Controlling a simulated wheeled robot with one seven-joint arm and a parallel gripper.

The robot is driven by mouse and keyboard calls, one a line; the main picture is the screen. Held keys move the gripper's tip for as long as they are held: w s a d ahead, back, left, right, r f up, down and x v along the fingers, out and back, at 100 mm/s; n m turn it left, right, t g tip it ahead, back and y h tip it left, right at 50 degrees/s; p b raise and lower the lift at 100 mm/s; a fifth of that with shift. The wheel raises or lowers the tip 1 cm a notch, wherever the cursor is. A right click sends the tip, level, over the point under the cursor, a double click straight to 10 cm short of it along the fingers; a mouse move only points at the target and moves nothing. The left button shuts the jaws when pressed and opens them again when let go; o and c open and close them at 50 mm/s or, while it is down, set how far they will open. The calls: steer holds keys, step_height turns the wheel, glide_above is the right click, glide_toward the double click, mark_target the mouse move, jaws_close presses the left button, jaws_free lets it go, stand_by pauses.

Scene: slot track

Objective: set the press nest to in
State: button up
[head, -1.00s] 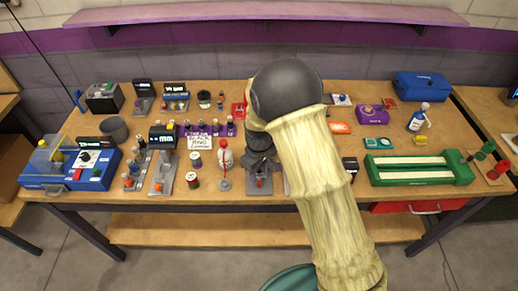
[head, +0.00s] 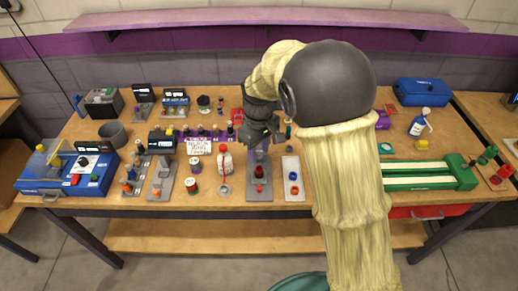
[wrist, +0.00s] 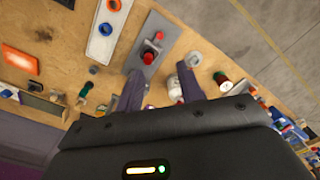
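A grey fixture plate (head: 259,194) lies near the front edge of the bench, with a red knob (head: 259,172) and a dark piece standing on it. It looks like the press, but I cannot tell for certain which part is the nest or its position. The plate also shows in the wrist view (wrist: 139,61), with a red ball-shaped top (wrist: 148,58) and a smaller red part behind. My gripper (head: 262,143) is above the back end of the plate. In the wrist view its two fingers (wrist: 160,91) are apart, with nothing held between them. The gripper hides the back of the fixture.
A white strip with blue and orange rings (head: 293,180) lies just right of the plate. A red-and-white bottle (head: 225,163) and spools (head: 196,166) stand close on the left. A green-framed fixture (head: 425,176) is on the right, partly behind my arm.

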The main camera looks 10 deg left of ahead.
steer(key=c, duration=0.3)
steer(key=shift+d+r, duration=0.1)
steer(key=shift+d, duration=0.25)
steer(key=c, duration=0.4)
steer(key=s+d+m, duration=0.1)
steer(key=d, duration=0.3)
steer(key=s+d+r+m, duration=0.1)
steer(key=d+m, duration=0.1)
steer(key=d, duration=0.2)
steer(key=s+d+m+t, duration=0.1)
steer(key=s+d+m, duration=0.1)
steer(key=d, duration=0.2)
steer(key=shift+d+r, duration=0.1)
steer(key=shift+r, duration=0.05)
jaws_close()
steer(key=s+d+m+t, duration=0.1)
steer(key=s+d+m, duration=0.4)
steer(key=s+d, duration=0.5)
steer(key=shift+s+d+f+m+t, duration=0.15)
steer(key=shift+s+f+m+t, duration=0.15)
steer(key=shift+m, duration=0.1)
steer(key=shift+w+d+r, duration=0.1)
